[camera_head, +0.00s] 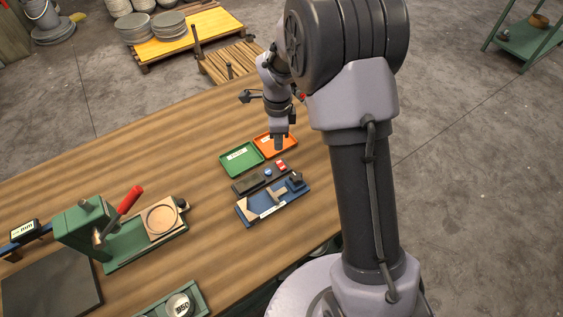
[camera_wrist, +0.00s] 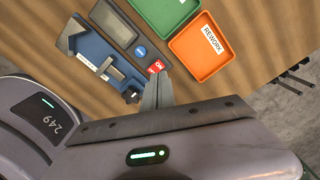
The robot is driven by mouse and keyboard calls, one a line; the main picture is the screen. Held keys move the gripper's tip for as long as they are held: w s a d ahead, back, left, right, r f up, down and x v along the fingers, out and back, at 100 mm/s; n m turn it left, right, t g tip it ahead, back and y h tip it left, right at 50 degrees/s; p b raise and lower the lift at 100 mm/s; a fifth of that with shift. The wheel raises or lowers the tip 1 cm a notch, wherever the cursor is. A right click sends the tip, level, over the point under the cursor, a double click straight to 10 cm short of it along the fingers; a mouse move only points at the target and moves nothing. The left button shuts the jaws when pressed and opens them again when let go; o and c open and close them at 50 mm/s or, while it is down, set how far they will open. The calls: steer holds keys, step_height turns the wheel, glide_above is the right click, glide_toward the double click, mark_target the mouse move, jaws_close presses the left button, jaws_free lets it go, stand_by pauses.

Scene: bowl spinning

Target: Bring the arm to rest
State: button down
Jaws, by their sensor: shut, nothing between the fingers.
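My gripper (camera_head: 279,142) is above the wooden table in the head view, in front of the orange tray (camera_head: 285,144) and covering part of it. In the wrist view my gripper (camera_wrist: 161,82) has its fingers together with nothing between them. Its tips appear near the red button (camera_wrist: 154,67) of a control box; I cannot tell how high above it they are. My arm (camera_head: 345,110) rises at the right of the head view and bends over toward the table.
A green tray (camera_head: 241,159) lies beside the orange one. A blue fixture (camera_head: 272,205) sits in front of the control box (camera_head: 250,183). A green press (camera_head: 115,230) with a red lever stands at the left. Bare wood (camera_head: 215,225) lies between press and fixture.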

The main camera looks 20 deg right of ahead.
steer(key=s+a+r+n+t+y+b, duration=0.1)
steer(key=s+a+r+n+t+b, duration=0.15)
steer(key=s+r+n+b, duration=0.75)
steer(key=s+r+n+t+p, duration=0.1)
steer(key=s+r+n, duration=0.1)
steer(key=s, duration=0.5)
steer(key=s+a+r+n+t+y+p, duration=0.1)
steer(key=s+n, duration=0.3)
steer(key=s, duration=0.4)
steer(key=shift+a+r+t, duration=0.2)
steer(key=shift+r+t, duration=0.45)
steer(key=shift+r, duration=0.05)
steer(key=shift+s, duration=0.15)
